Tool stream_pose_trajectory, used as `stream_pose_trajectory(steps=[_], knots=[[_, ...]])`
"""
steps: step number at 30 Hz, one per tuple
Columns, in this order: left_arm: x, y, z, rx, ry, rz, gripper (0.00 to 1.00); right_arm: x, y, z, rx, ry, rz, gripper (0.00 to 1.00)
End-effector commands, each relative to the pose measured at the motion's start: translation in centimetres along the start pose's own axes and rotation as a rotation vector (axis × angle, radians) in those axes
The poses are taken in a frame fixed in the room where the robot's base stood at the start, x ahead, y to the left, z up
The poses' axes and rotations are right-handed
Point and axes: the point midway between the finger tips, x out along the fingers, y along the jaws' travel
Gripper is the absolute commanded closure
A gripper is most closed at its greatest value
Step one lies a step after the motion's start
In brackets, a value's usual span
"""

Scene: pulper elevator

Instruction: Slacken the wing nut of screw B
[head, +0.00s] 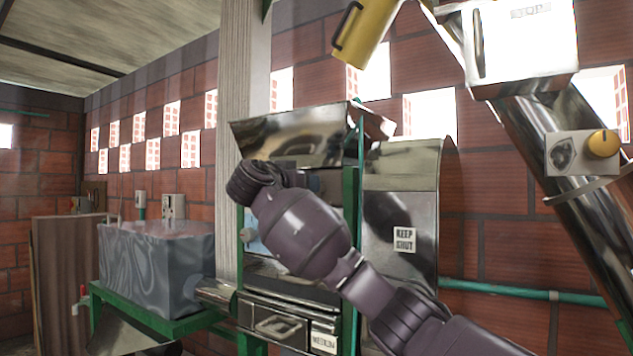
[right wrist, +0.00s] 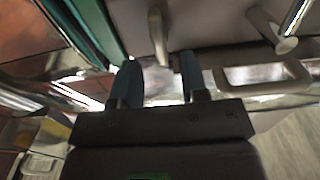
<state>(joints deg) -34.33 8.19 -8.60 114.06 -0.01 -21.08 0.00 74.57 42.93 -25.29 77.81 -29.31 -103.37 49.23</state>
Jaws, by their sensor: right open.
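My right arm reaches in from the lower right of the head view to the front of the metal machine (head: 292,134). Its wrist hides the right gripper there. In the right wrist view my right gripper (right wrist: 157,82) is open, its two dark fingers apart. A pale grey upright piece (right wrist: 157,38) shows just beyond and between the fingertips; the jaws are not closed on it. I cannot tell whether it is part of screw B's wing nut. A similar grey piece with a round end (right wrist: 285,45) is at the upper right. No lettering for B is readable. My left gripper is out of view.
A metal drawer handle (head: 277,327) is low on the machine. Green posts (head: 349,200) frame it. A grey tank (head: 160,262) stands left. A slanted metal tube (head: 565,175) and green pipe (head: 520,291) are at right.

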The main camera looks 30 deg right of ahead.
Motion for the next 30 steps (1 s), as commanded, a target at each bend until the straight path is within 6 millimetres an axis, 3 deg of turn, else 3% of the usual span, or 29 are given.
stream_pose_trajectory(steps=[3, 9, 22, 23, 30], knots=[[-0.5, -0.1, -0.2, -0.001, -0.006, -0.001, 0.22, 2.0, 0.0, -0.2, -0.002, 0.000, 0.003, 0.59], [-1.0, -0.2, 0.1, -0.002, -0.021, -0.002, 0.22, 4.3, 0.0, -0.1, -0.002, 0.000, 0.001, 0.59], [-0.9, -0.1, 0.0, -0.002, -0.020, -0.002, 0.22, 5.2, 0.0, 0.1, -0.001, 0.000, 0.000, 0.59], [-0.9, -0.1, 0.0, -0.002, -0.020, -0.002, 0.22, 5.2, 0.0, 0.1, -0.001, 0.000, 0.000, 0.61], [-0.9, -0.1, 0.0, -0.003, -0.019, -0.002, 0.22, 5.1, 0.0, 0.0, -0.001, 0.000, 0.000, 0.98]])
